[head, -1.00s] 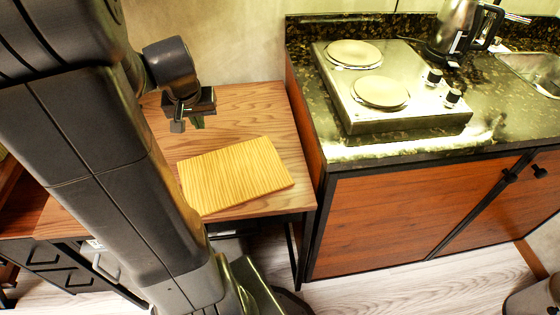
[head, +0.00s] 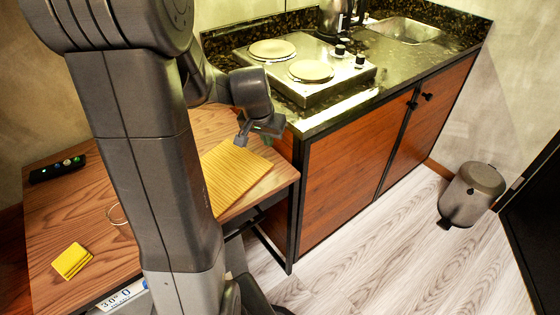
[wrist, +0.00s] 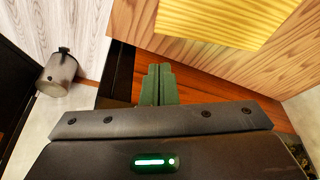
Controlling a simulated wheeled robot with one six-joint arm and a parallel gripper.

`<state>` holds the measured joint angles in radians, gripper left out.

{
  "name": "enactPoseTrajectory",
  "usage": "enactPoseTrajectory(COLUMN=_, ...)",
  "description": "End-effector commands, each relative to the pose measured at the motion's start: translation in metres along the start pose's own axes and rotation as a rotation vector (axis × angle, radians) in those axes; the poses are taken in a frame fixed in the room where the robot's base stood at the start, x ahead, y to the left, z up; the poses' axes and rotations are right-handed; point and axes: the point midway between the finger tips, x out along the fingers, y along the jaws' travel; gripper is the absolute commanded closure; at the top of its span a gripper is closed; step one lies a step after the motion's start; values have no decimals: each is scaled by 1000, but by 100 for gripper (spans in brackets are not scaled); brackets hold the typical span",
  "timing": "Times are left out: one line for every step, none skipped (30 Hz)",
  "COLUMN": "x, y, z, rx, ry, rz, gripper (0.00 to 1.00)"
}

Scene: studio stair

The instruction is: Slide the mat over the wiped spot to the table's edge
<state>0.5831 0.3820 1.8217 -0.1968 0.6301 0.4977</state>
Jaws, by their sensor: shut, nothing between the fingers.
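The yellow striped mat (head: 236,175) lies flat on the wooden table (head: 120,170), near the table's right end. My arm hides its left part in the head view. Part of it also shows at the top of the wrist view (wrist: 222,18). My gripper (head: 240,139) is shut and empty, at the mat's far side close to the counter. In the wrist view its green fingers (wrist: 158,72) are together, pointing toward the table's edge and apart from the mat. I cannot make out a wiped spot.
The stone-topped counter (head: 345,105) with a two-plate hob (head: 310,72) stands right of the table. A yellow sponge or cloth (head: 72,261) and a black remote-like thing (head: 57,169) lie on the table's left. A bin (head: 470,195) stands on the otherwise clear floor at right.

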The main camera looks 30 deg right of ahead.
Motion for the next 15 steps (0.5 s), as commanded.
enactPoseTrajectory(x=3, y=1, z=0, rx=3, ry=-1, rz=1, gripper=100)
enactPoseTrajectory(x=5, y=1, z=0, rx=3, ry=-1, rz=1, gripper=100)
enactPoseTrajectory(x=9, y=1, z=0, rx=3, ry=-2, rz=2, gripper=100)
enactPoseTrajectory(x=12, y=1, z=0, rx=3, ry=-3, rz=2, gripper=100)
enactPoseTrajectory(x=16, y=1, z=0, rx=3, ry=-4, rz=2, gripper=100)
enactPoseTrajectory(x=22, y=1, z=1, rx=3, ry=-3, rz=2, gripper=100)
enactPoseTrajectory(x=27, y=1, z=1, rx=3, ry=-4, rz=2, gripper=100)
enactPoseTrajectory(x=32, y=1, z=1, rx=3, ry=-5, rz=3, gripper=100)
enactPoseTrajectory(x=39, y=1, z=1, rx=2, ry=-4, rz=3, gripper=100)
enactPoseTrajectory(x=44, y=1, z=1, rx=2, ry=-5, rz=3, gripper=100)
enactPoseTrajectory(x=50, y=1, z=1, rx=2, ry=-4, rz=3, gripper=100)
enactPoseTrajectory(x=56, y=1, z=1, rx=2, ry=-4, rz=3, gripper=100)
enactPoseTrajectory(x=61, y=1, z=1, rx=2, ry=-4, rz=2, gripper=100)
enactPoseTrajectory(x=66, y=1, z=1, rx=2, ry=-3, rz=2, gripper=100)
enactPoseTrajectory(x=72, y=1, z=1, rx=2, ry=-4, rz=2, gripper=100)
